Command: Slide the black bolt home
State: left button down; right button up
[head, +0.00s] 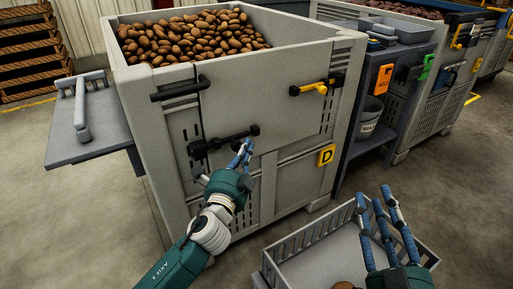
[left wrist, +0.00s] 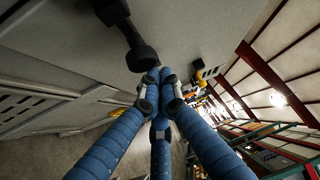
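The black bolt (head: 222,141) lies across the front of the large grey crate (head: 265,95) full of potatoes, left of the middle. It is a dark bar in dark brackets, with a knob at its right end. My left gripper (head: 245,146) is just below and beside that right end. In the left wrist view my left gripper's blue fingertips (left wrist: 157,77) are drawn together, with the bolt's black knob (left wrist: 141,57) just beyond them. I see nothing between them; whether they touch the knob is unclear. My right gripper (head: 377,197) is open and empty at lower right.
A black handle (head: 180,88) and a yellow-handled black latch (head: 318,87) sit higher on the crate front. A grey open tray (head: 300,240) is below my right gripper. A grey side table (head: 90,140) stands left; a shelf with a bucket (head: 371,115) stands right.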

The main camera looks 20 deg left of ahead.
pick_arm(q)
jog(key=s+f, duration=0.1)
jog(key=s, duration=1.1)
jog(key=shift+f, duration=0.15)
